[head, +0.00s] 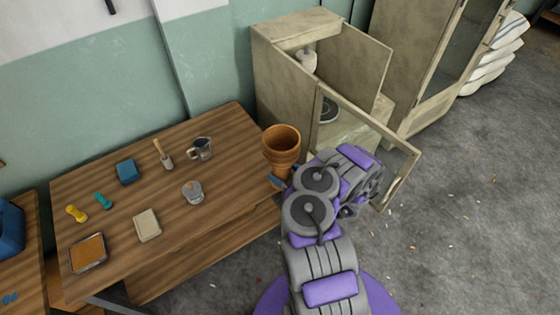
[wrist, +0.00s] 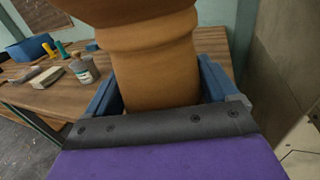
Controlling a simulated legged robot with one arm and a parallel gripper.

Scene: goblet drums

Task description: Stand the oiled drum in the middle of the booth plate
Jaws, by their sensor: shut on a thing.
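The drum (head: 281,150) is an orange-brown goblet shape with a wide open top. My gripper (head: 280,180) is shut around its narrower lower part and holds it roughly upright at the right end of the wooden table. In the wrist view the drum (wrist: 155,65) fills the space between the blue fingers; its rim is cut off at the top.
The cabinet door (head: 398,165) stands open beside my arm. A pale jar (head: 308,62) is on the cabinet's upper level. The table (head: 225,215) holds a metal jug (head: 201,149), a brush (head: 163,153), a small jar (head: 193,192), a blue block (head: 127,172) and a tray (head: 88,253).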

